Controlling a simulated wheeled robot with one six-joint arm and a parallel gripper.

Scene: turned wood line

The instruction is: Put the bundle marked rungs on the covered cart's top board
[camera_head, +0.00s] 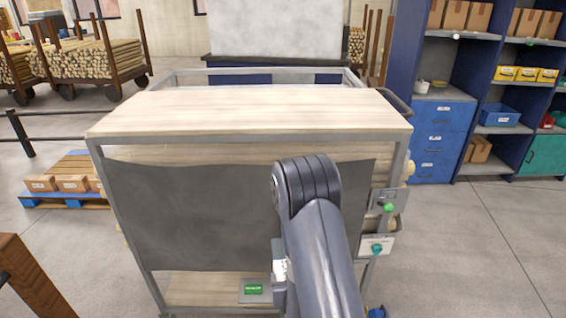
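The cart's top board (245,112) is pale wood on a grey metal frame, bare and level in the middle of the view. A dark grey cover (195,215) hangs over the cart's near side. Pale wood (240,154) shows in the gap between the board and the cover, and round wooden ends (410,168) stick out at the right. The cover hides most of what is behind it. I cannot make out any bundle marked rungs. My dark arm stands in front of the cart's right half, and my gripper's fingers do not show.
A box with a green label (254,290) sits on the cart's lower shelf (205,288). Small control boxes (376,246) are at its right side. Blue shelving (436,140) stands at right, a blue pallet with boxes (66,205) at left. A brown wooden post (35,280) is near left.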

